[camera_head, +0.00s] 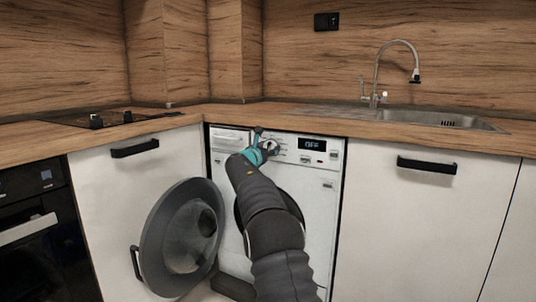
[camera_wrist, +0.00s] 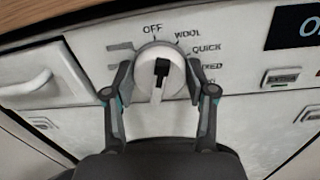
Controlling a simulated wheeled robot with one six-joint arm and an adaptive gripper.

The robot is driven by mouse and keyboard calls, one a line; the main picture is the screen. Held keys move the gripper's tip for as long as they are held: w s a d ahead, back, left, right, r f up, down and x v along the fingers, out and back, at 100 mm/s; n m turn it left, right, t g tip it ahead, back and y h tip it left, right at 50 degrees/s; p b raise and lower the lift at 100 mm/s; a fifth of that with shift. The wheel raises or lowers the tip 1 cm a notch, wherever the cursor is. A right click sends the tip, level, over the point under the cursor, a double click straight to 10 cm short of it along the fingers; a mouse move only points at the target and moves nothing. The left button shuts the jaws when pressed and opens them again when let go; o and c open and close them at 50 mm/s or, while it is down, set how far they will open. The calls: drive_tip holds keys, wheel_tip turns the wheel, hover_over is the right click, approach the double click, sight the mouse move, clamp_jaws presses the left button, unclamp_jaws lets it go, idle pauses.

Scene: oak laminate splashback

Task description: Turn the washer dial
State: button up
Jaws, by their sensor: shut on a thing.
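The washer dial (camera_wrist: 147,62) is a round white knob with a raised grip and a dark mark, on the washer's front panel. Labels OFF, WOOL and QUICK run around its upper right; lower labels are partly hidden by a finger. My gripper (camera_wrist: 158,78) has one finger on each side of the dial and is shut on it. In the head view my gripper (camera_head: 264,146) is at the panel and covers much of the dial. The washer (camera_head: 318,180) has a display (camera_head: 312,144) reading OFF.
A wooden counter (camera_head: 225,112) overhangs the panel. White cabinets (camera_head: 420,225) flank the washer; an oven (camera_head: 40,230) is at far left, a sink (camera_head: 435,119) at right.

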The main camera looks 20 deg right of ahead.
drive_tip(key=shift+f+m+b, duration=0.1)
drive_tip(key=shift+m+b, duration=1.15)
drive_tip(key=shift+m, duration=0.75)
drive_tip(key=o, duration=1.2)
drive_tip(key=v, duration=1.2)
drive_tip(key=shift+f+m, duration=0.1)
drive_tip(key=shift+m, duration=0.2)
